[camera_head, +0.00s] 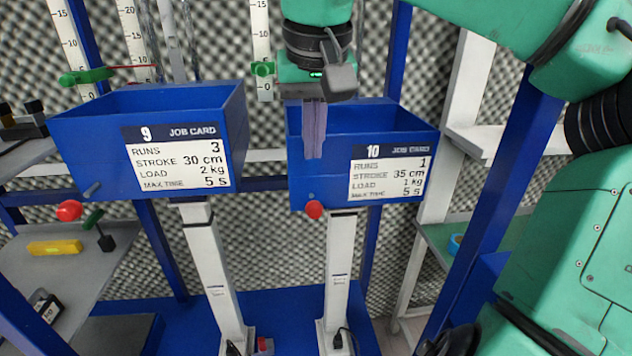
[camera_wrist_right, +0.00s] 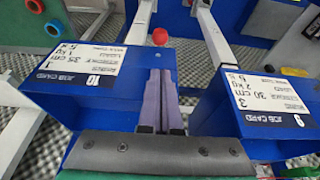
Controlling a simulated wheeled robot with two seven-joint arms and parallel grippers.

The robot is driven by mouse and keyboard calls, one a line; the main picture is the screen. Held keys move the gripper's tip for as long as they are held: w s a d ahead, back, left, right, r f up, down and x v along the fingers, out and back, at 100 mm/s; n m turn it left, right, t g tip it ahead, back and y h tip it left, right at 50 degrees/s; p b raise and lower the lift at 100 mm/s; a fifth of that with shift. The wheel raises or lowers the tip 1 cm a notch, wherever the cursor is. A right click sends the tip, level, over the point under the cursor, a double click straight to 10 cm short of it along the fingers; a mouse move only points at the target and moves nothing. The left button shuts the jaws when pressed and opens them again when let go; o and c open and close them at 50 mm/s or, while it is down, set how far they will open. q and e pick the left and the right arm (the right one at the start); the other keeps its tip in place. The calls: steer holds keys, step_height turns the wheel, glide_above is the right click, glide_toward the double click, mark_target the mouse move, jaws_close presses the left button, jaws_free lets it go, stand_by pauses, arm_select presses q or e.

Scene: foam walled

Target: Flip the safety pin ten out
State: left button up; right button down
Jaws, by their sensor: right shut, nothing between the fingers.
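The blue box marked 10 (camera_head: 300,185) carries a white job card (camera_head: 388,174). A red knob (camera_head: 314,209), apparently that of safety pin ten, sits at the box's lower front edge, left of the card. It also shows in the right wrist view (camera_wrist_right: 160,36); its shaft is not clear. My right gripper (camera_head: 314,154) points down at box 10 with its fingers together and empty. Its fingertips are above the knob and apart from it in the head view. The fingers also show in the right wrist view (camera_wrist_right: 159,95). My left gripper is not in view.
A blue box marked 9 (camera_head: 85,140) stands to the left, with a short grey rod (camera_head: 92,189) at its lower corner. A red ball (camera_head: 69,210) shows near a yellow block (camera_head: 54,247) on a grey shelf. Blue posts (camera_head: 500,180) flank the right side.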

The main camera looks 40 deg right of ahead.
glide_above(314, 186)
steer(key=s+a, duration=0.2)
steer(key=s, duration=0.1)
step_height(314, 186, down, 6)
steer(key=shift+a+r, duration=0.1)
steer(key=shift+a, duration=0.05)
steer(key=x, duration=0.3)
steer(key=shift+w+a+f, duration=0.1)
steer(key=shift+w+f, duration=0.15)
steer(key=shift+f, duration=0.35)
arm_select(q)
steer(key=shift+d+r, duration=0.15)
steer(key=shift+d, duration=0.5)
